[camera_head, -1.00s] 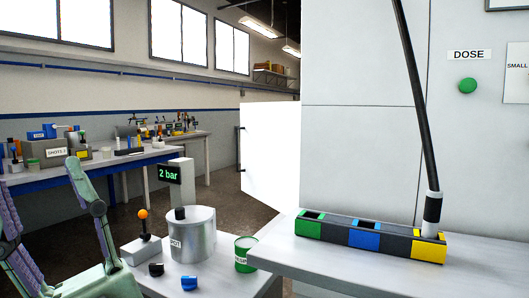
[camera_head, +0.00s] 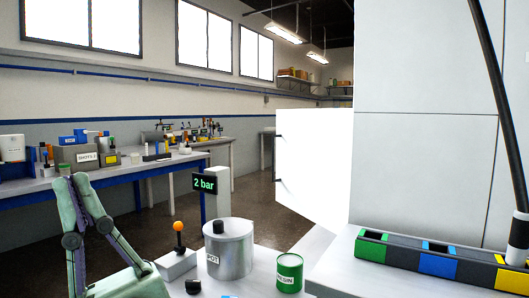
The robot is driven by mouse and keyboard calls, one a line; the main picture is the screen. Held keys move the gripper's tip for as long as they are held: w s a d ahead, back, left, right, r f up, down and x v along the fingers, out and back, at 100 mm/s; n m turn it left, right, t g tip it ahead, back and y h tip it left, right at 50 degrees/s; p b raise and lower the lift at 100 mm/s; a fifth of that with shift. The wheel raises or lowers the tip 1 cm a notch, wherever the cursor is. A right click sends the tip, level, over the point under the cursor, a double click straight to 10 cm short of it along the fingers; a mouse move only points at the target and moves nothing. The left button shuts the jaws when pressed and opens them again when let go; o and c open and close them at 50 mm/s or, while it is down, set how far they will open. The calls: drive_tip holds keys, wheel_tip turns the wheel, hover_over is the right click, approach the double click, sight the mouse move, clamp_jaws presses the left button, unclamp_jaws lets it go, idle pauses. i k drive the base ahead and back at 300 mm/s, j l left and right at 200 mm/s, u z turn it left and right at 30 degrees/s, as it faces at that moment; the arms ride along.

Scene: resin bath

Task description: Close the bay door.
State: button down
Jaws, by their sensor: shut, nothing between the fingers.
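The bay door is a bright white panel (camera_head: 318,165) in the middle of the head view. It stands open, sticking out to the left from the edge of the tall pale cabinet (camera_head: 425,70). A dark upright handle (camera_head: 277,158) is on its left edge. My gripper (camera_head: 70,178), green and purple with dark joints, is at the lower left with its fingers pointing up. Its fingertips are together and empty. It is well to the left of the door and not touching it. The inside of the bay is hidden.
In front stands a bench with a metal pot (camera_head: 229,250), a green resin tin (camera_head: 289,273), an orange-knobbed lever (camera_head: 179,240) and a 2 bar display (camera_head: 205,184). A block with coloured sections (camera_head: 437,262) sits below the cabinet. Floor (camera_head: 265,225) is open left of the door.

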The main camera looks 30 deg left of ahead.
sight(313, 151)
drive_tip(key=i+j+z, duration=0.1)
drive_tip(key=j, duration=1.1)
drive_tip(key=j+z, duration=0.1)
drive_tip(key=j, duration=1.15)
drive_tip(key=i+j, duration=0.1)
drive_tip(key=j, duration=0.3)
drive_tip(key=i+j, duration=0.1)
drive_tip(key=j, duration=0.3)
drive_tip(key=i+j+z, duration=0.1)
drive_tip(key=j, duration=0.3)
drive_tip(key=i+j, duration=0.45)
drive_tip(key=j, duration=0.25)
drive_tip(key=z, duration=0.05)
